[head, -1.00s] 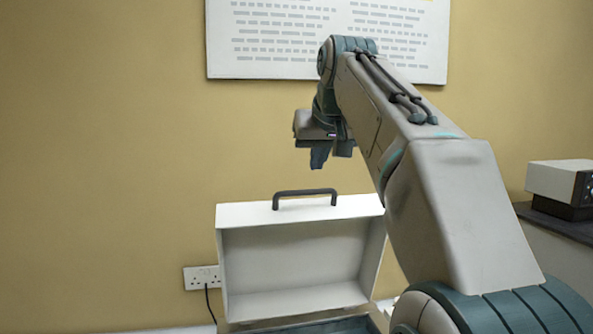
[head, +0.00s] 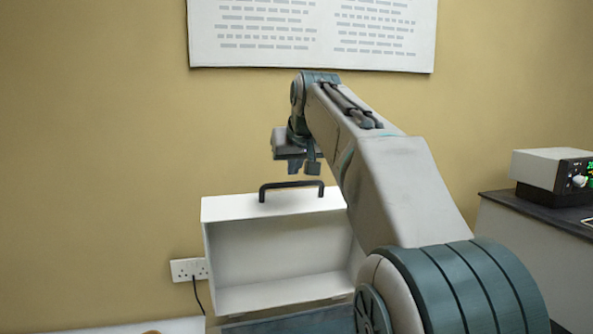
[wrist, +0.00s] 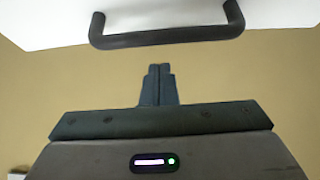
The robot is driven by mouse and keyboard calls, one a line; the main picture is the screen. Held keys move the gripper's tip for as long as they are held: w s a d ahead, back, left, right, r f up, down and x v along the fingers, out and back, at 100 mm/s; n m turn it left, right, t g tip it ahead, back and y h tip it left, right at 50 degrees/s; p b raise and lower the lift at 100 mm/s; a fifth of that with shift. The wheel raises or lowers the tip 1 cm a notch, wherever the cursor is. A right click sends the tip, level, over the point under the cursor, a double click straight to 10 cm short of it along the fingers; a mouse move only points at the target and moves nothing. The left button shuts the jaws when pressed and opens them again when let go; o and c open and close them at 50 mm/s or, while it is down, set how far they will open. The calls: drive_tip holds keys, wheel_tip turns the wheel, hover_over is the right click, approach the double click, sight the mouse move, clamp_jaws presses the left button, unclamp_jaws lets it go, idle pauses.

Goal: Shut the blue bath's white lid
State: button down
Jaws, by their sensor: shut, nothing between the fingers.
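The white lid (head: 278,250) of the bath stands open and upright, its hollow inside facing me, in the head view. Its dark handle (head: 291,187) sits on its top edge and also shows in the wrist view (wrist: 165,39). Only a dark blue-grey strip of the bath (head: 285,322) shows at the bottom of the head view; the rest is out of frame or behind my arm. My gripper (head: 303,170) is just above the handle in the head view, apart from it. In the wrist view its fingers (wrist: 157,72) are together and empty, pointing toward the handle.
A yellow wall with a white poster (head: 312,30) stands behind the lid. A socket (head: 189,270) with a black cable is left of it. A grey instrument (head: 552,168) sits on a dark-topped counter (head: 540,212) at the right.

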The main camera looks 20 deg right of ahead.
drive_tip(key=shift+s, duration=0.65)
drive_tip(key=shift+s+f, duration=0.35)
drive_tip(key=shift+f, duration=0.05)
drive_tip(key=shift+s+f, duration=0.1)
